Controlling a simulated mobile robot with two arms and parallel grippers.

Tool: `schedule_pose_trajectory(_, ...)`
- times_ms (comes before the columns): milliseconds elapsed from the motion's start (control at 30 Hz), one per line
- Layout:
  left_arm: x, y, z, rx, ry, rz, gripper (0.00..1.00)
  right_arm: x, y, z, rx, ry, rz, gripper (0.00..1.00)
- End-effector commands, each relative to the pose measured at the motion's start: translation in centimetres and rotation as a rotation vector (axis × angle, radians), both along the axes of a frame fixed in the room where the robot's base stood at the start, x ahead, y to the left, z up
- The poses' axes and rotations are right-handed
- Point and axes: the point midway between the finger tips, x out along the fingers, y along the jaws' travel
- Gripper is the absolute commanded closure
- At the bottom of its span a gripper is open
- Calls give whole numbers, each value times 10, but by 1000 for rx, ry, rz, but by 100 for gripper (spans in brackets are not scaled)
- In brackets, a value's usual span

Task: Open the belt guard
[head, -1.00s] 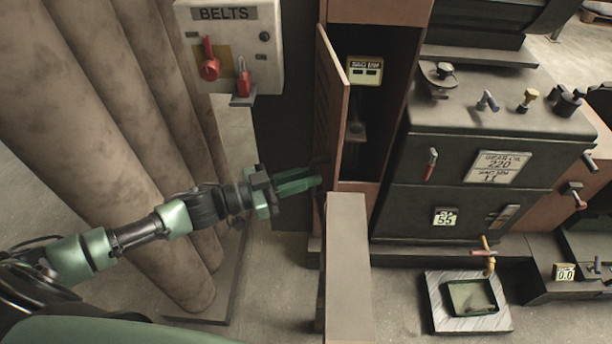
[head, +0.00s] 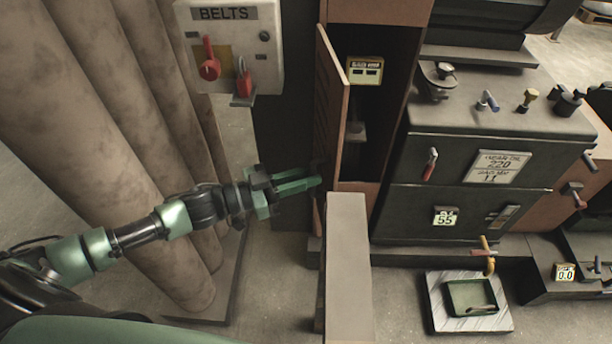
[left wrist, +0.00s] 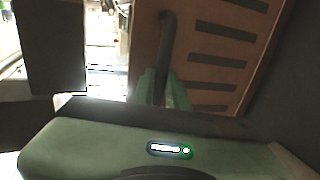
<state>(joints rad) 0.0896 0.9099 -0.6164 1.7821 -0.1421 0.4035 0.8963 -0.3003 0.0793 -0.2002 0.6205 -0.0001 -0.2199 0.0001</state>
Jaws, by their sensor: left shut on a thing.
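The belt guard (head: 333,110) is a brown hinged door on the tall cabinet left of the machine. It stands swung open toward me, and the dark inside of the cabinet shows. In the left wrist view the guard (left wrist: 228,45) shows its slotted face and a dark bar handle (left wrist: 168,45). My left gripper (head: 312,183) is at the guard's lower part. In the left wrist view its green fingers (left wrist: 160,90) are shut around the handle's lower part. The handle is hidden in the head view. My right gripper is not in view.
A grey BELTS box (head: 230,45) with a red switch and red padlock hangs left of the guard. Large brown tubes (head: 130,130) stand behind my left arm. A grey-brown block (head: 347,265) stands in front of the cabinet. A green tray (head: 472,296) lies at the right.

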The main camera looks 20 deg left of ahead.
Motion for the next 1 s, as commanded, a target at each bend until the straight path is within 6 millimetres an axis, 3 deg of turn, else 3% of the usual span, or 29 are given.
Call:
schedule_pose_trajectory(267,0,4,0,2,1,1,100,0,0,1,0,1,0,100)
schedule_pose_trajectory(567,-3,49,0,3,1,5,100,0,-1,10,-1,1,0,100)
schedule_pose_trajectory(867,-2,51,2,0,-2,6,100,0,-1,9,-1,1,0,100)
schedule_pose_trajectory(900,-2,51,2,0,-3,6,77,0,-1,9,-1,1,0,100)
schedule_pose_trajectory(967,-2,51,2,0,-3,6,64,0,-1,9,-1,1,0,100)
schedule_pose_trajectory(1000,-2,51,1,0,-2,5,64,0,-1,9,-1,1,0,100)
